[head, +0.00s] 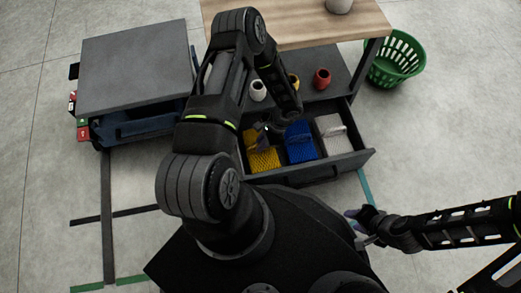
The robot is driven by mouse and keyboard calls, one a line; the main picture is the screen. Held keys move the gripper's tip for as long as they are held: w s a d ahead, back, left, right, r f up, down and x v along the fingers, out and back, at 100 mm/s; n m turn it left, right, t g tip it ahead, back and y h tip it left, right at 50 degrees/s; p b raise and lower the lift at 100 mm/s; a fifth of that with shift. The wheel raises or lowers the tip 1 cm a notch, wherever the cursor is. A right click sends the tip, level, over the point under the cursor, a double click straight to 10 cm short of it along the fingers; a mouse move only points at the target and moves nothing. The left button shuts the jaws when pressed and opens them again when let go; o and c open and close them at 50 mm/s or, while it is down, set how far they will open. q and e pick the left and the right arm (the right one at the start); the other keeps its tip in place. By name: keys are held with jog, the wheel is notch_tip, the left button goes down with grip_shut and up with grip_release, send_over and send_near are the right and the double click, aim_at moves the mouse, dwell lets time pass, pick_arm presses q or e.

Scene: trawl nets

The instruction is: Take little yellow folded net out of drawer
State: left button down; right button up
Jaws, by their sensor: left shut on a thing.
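The little yellow folded net (263,161) lies in the left part of the open drawer (327,172). A blue folded net (301,149) and a white one (333,138) lie to its right in the same drawer. My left gripper (264,137) is over the back part of the yellow net, shut on it; the arm hides much of the grip. Whether the net is lifted off the drawer floor cannot be told. My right gripper (362,226) is low at the right, away from the drawer, and its jaws are too small and dark to read.
Above the drawer, a dark shelf (336,88) holds white, yellow and red spools (321,78) under a wooden tabletop (290,25). A green basket (394,60) stands right. A grey-topped cart (133,65) stands left.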

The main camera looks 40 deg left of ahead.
pick_arm(q)
jog(key=shift+r, duration=0.1)
notch_tip(320, 180, up, 18)
jog(key=p, duration=0.6)
dwell(0.5)
